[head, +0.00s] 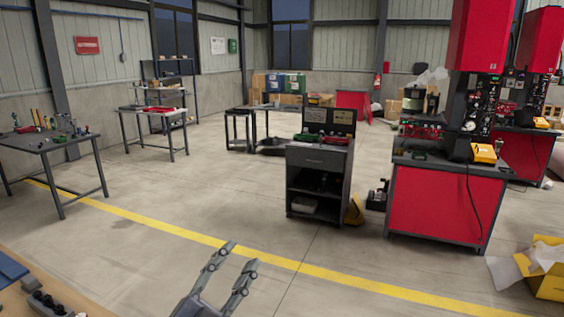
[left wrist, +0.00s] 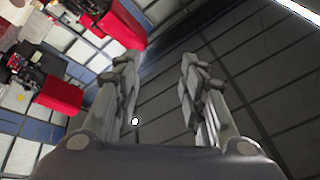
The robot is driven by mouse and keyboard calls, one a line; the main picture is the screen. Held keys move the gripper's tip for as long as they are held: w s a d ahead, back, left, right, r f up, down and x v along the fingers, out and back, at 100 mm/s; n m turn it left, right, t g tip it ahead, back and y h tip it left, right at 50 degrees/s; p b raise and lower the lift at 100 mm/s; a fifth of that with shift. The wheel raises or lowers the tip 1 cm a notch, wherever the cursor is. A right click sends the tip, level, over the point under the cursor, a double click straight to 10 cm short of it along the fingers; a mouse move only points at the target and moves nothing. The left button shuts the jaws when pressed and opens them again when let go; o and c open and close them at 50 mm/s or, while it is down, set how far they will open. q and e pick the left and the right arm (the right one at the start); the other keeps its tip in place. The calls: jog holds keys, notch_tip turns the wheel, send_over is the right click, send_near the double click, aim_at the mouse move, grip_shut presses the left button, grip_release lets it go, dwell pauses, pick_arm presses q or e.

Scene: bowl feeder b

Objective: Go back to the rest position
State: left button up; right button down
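My left gripper (head: 240,262) shows at the bottom middle of the head view, raised in front of the concrete floor. Its two fingers are spread apart with nothing between them. It also shows in the left wrist view (left wrist: 158,80), again open and empty, pointing toward a wall and ceiling area. My right gripper is in neither view.
A wooden table edge (head: 60,285) with small parts lies at the lower left. A dark cabinet (head: 319,180) and a red workbench (head: 440,205) stand ahead. A yellow box (head: 548,282) lies at the lower right. The floor (head: 230,200) between is clear.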

pick_arm(q)
jog(key=s+a+f+n+g+y, duration=0.3)
jog(key=a+f+n+y, duration=0.2)
jog(key=f, duration=0.4)
jog(key=s+a+f+n+g+y, duration=0.2)
jog(key=a+f+n+y, duration=0.35)
jog(key=f, duration=0.35)
jog(key=s+a+f+n+g, duration=0.1)
jog(key=s+f+g, duration=0.5)
jog(key=s, duration=0.5)
jog(key=s+f+n+g, duration=0.1)
jog(key=s+f+g, duration=0.4)
jog(key=s+f, duration=0.45)
jog(key=s+f+g+b, duration=0.1)
jog(key=s+f, duration=0.2)
jog(key=f, duration=1.1)
jog(key=s+f, duration=0.2)
jog(key=f, duration=1.2)
jog(key=s+a+f+g, duration=0.1)
jog(key=s+a+f, duration=0.2)
jog(key=s+f, duration=1.2)
jog(key=shift+s+m+g+b, duration=0.3)
jog(key=shift+s+m+b, duration=0.1)
jog(key=shift+m+b, duration=0.05)
